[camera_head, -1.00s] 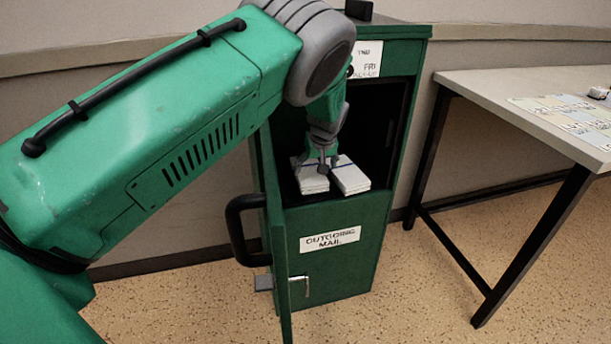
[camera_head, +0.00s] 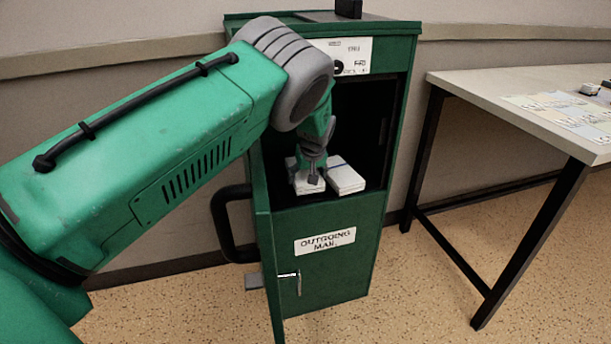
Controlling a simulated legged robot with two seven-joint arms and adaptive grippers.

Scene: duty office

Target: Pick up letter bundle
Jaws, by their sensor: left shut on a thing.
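Two white letter bundles lie side by side in the opening of the green mail cabinet (camera_head: 335,275). The left letter bundle (camera_head: 305,187) is partly covered by my left gripper (camera_head: 314,178). The right letter bundle (camera_head: 346,178) shows a dark band across it and lies just beside the gripper. My left gripper reaches down into the opening from the left and is shut on the left letter bundle. Its fingertips are small in the view and partly hide the bundle. My right gripper does not show.
The cabinet's door (camera_head: 268,270) stands open towards me, with a black handle (camera_head: 222,222) on its left. A label reads "OUTGOING MAIL" (camera_head: 325,241). A table (camera_head: 480,88) with cards and small items stands at the right. The floor between is clear.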

